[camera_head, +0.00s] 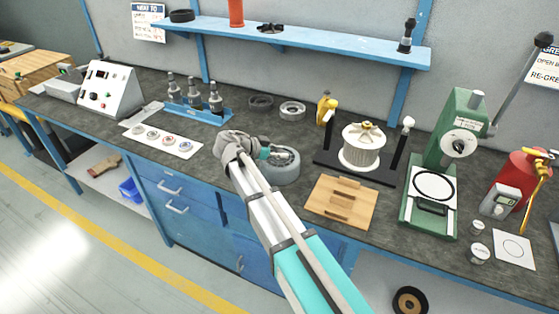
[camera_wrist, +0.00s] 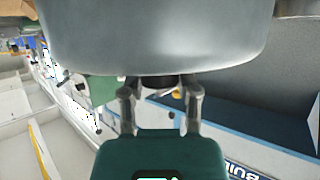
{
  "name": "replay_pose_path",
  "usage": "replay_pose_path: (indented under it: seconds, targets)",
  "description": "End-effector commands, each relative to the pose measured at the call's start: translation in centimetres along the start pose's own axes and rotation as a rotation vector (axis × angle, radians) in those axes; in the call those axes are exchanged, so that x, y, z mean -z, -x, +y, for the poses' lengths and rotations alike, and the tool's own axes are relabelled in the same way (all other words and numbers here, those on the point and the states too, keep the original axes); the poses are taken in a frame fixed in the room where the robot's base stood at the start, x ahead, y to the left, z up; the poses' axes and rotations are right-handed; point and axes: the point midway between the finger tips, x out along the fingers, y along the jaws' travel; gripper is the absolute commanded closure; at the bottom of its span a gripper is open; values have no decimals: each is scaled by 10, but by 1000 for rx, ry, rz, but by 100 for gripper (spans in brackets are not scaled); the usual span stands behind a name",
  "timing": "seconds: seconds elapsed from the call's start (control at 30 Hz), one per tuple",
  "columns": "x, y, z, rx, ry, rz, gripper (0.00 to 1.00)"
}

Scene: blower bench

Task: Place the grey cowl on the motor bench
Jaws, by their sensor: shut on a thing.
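The grey cowl (camera_head: 284,171) is a round, smooth grey ring-like part over the middle of the bench in the head view.
A wooden block board (camera_head: 341,201) lies right of the cowl, with a white finned drum (camera_head: 363,148) on a black stand behind it. A green press (camera_head: 450,150) stands further right. Two rings (camera_head: 292,110) lie behind. A white card of small discs (camera_head: 162,140) lies left.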

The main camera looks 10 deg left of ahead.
Motion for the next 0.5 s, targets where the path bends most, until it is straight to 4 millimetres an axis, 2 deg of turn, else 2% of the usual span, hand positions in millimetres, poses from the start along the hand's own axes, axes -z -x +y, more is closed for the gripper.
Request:
replay_pose_path:
  seconds: [0.03, 0.2, 0.5]
  targets:
    - [-8, -4, 0, 0, 0, 1, 100]
    - [-17, -8, 0, 0, 0, 1, 100]
    - [-17, -8, 0, 0, 0, 0, 100]
